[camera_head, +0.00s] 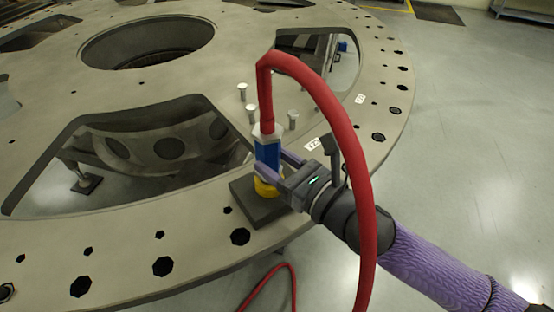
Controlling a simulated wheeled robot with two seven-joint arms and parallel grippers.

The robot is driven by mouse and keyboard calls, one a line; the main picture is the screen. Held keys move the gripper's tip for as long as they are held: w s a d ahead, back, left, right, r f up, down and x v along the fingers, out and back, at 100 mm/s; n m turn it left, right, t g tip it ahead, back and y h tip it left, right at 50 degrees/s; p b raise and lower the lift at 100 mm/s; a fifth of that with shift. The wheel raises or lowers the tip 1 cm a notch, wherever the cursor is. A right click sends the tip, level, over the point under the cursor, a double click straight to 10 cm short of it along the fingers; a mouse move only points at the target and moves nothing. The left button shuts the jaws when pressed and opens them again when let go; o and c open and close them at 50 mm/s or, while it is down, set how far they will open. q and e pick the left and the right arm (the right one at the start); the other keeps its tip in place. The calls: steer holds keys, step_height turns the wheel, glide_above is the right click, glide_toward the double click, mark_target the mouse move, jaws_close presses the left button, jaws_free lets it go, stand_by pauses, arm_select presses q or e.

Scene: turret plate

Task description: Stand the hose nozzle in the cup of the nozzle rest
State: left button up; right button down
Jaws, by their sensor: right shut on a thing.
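The hose nozzle (267,155) is a blue body with a silver collar on top, where a red hose (329,98) joins it. It stands roughly upright. Below it is the nozzle rest, a dark square block (249,203) with a yellow cup (265,188). The nozzle's lower end is at the cup; I cannot tell how deep it sits, because a finger covers part of the join. My right gripper (272,166) comes in from the right and is shut on the blue nozzle, just above the cup. My left gripper is not in view.
The rest sits on a large round metal plate (185,228) with wide cutouts and bolt holes. Several short silver pegs (242,91) stand behind the nozzle. The hose arches over my right forearm and hangs past the plate's edge. Open floor (470,160) lies to the right.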

steer(key=shift+f+b, duration=0.65)
steer(key=shift+f, duration=0.25)
stand_by(0.6)
steer(key=shift+c, duration=0.5)
jaws_free()
